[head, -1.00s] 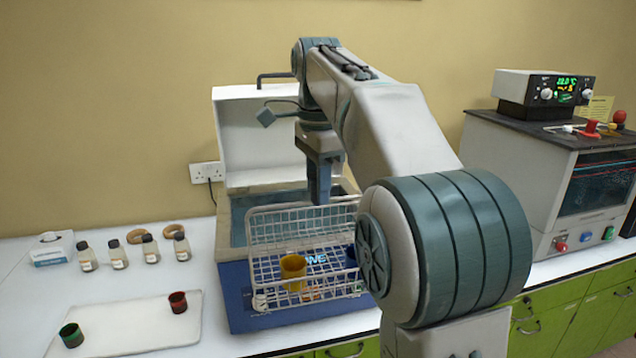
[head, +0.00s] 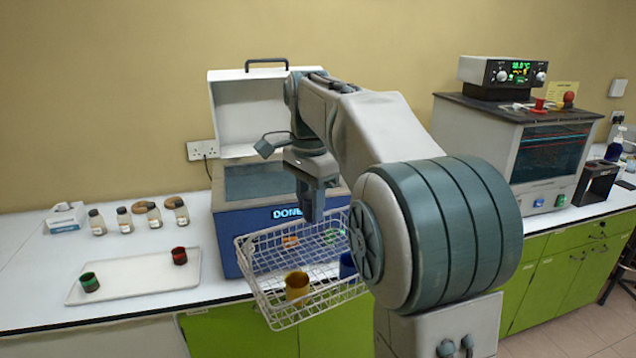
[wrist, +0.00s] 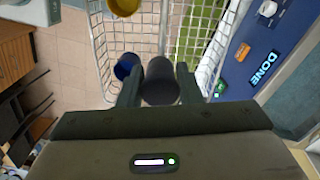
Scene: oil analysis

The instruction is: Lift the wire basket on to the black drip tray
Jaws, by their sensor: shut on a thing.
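The wire basket (head: 262,262) hangs in the air, slightly tilted, in front of the blue bath and past the counter's front edge. It holds a yellow cup (head: 297,285) and a blue cup (head: 347,265); both also show in the wrist view, yellow (wrist: 123,5) and blue (wrist: 126,66). My gripper (head: 312,215) is above the basket. In the wrist view my gripper (wrist: 160,88) is shut on a dark cylindrical piece, apparently the basket's grip. My arm hides the basket's right end. I cannot make out the black drip tray.
The blue bath (head: 228,225) with its raised white lid (head: 240,105) stands behind the basket, its display reading DONE. A white tray (head: 135,277) with two cups and several small bottles are at left. An oven (head: 485,135) and a black stand (head: 597,182) are at right.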

